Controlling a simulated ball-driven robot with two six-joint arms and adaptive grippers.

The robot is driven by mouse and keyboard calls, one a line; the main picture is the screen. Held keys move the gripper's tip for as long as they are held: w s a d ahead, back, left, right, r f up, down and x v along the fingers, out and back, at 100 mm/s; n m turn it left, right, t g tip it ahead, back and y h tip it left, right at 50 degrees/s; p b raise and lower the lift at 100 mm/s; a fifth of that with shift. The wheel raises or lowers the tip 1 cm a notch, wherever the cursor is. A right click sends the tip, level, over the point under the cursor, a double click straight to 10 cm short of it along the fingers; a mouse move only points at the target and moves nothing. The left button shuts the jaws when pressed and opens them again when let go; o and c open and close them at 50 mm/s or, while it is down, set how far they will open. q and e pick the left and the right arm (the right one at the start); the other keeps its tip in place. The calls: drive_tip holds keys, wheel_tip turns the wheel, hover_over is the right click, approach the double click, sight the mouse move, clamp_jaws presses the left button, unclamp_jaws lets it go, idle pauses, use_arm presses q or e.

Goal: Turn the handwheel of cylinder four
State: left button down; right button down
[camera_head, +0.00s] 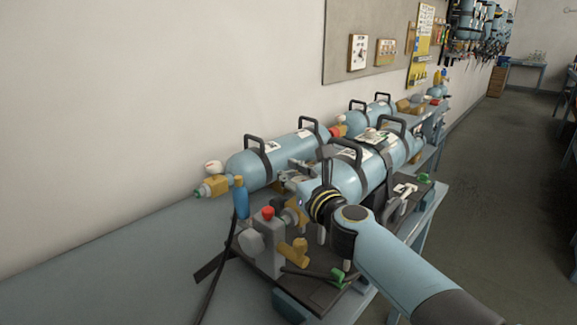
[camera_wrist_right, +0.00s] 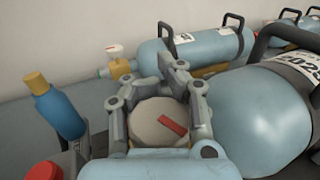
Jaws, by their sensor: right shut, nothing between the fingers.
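My right gripper (camera_head: 303,168) is shut and empty beside the valve end of the front pale blue cylinder (camera_head: 350,182). In the wrist view its grey fingers (camera_wrist_right: 165,75) frame a round beige handwheel (camera_wrist_right: 155,122) with a red mark; I cannot tell whether they touch it. That wheel is hidden behind my gripper and wrist in the head view. A rear cylinder (camera_head: 272,160) lies along the wall with its own whitish, red-marked handwheel (camera_head: 213,167). I cannot read which cylinder is number four. My left gripper is not in view.
A grey block with a red knob (camera_head: 267,212), a blue bottle (camera_head: 241,200) and a yellow fitting (camera_head: 294,252) stand near the front. Black carrying handles (camera_head: 255,145) rise above the cylinders. The bench (camera_head: 120,270) is clear at left.

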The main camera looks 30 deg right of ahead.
drive_tip(key=shift+s+d+f+m+g+h+b, duration=0.1)
drive_tip(key=shift+d+m+g+h+b, duration=0.1)
drive_tip(key=shift+m+h, duration=0.55)
drive_tip(key=shift+s+d+f+m+g+h+b, duration=0.15)
drive_tip(key=shift+m+h, duration=0.3)
drive_tip(key=shift+h, duration=0.6)
drive_tip(key=shift+w+d+f+m+g+h+b, duration=0.1)
drive_tip(key=shift+d+m+g+h, duration=0.15)
drive_tip(key=shift+m+h, duration=0.5)
drive_tip(key=shift+s+d+m+g+h, duration=0.15)
drive_tip(key=shift+m+g+h, duration=0.15)
drive_tip(key=shift+h, duration=0.45)
drive_tip(key=c, duration=1.3)
unclamp_jaws()
drive_tip(key=shift+a+r, duration=0.15)
drive_tip(key=shift+a, duration=0.05)
drive_tip(key=o, duration=0.3)
drive_tip(key=shift+d+r, duration=0.1)
drive_tip(key=shift+d, duration=0.05)
drive_tip(key=shift+r, duration=0.1)
wheel_tip(320, 180, up, 10)
